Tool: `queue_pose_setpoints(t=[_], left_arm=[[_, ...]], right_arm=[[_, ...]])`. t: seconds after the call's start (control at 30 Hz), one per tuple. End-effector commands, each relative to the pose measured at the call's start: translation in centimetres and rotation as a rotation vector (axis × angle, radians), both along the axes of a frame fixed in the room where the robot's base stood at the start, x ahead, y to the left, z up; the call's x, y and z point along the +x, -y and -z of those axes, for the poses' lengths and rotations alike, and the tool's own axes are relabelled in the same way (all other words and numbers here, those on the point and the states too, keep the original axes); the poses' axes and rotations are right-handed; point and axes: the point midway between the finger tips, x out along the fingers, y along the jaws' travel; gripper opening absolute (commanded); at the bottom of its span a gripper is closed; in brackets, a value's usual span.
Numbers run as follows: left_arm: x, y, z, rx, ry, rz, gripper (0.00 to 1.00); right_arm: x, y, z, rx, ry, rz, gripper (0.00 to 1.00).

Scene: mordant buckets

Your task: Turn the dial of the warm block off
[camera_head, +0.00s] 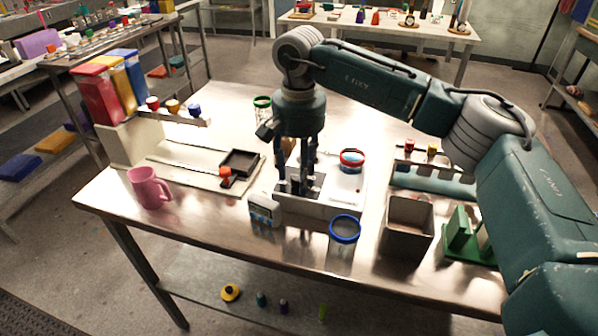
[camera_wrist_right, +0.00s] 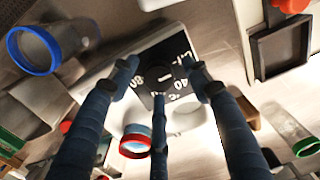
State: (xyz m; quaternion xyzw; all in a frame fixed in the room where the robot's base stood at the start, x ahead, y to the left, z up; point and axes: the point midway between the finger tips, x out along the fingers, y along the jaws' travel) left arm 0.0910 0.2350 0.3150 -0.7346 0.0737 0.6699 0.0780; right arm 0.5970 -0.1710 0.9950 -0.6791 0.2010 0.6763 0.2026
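The warm block (camera_head: 322,207) is a pale box near the front middle of the table. Its dark dial plate (camera_wrist_right: 153,66) faces the right wrist camera, with white marks including 80, 40 and °C. The dial (camera_wrist_right: 165,76) shows a short white line in the middle of the plate. My right gripper (camera_head: 299,182) points down over the block. In the right wrist view its three fingers (camera_wrist_right: 160,70) are spread around the dial, with visible gaps between them. I cannot tell whether any finger touches the dial. My left gripper is not in view.
A small timer (camera_head: 264,210) stands left of the block. A blue-rimmed jar (camera_head: 344,231) stands in front, a red-rimmed jar (camera_head: 352,160) behind. A square grey bin (camera_head: 407,226) and green stand (camera_head: 466,244) are right. A pink mug (camera_head: 146,188) is left.

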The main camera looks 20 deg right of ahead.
Motion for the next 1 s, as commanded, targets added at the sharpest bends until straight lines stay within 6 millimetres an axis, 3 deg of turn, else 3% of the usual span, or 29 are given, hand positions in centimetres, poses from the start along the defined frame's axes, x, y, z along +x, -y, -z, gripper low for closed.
queue_pose_setpoints(t=[0.27,0.7,1.0], left_arm=[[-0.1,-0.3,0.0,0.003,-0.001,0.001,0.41],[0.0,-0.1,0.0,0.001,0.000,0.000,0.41],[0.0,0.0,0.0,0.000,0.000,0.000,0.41]], right_arm=[[0.0,0.0,-0.6,0.000,-0.001,0.000,0.48],[0.0,0.0,-9.2,0.000,0.001,0.000,0.48],[0.0,0.0,-11.9,0.000,-0.001,0.000,0.48]])
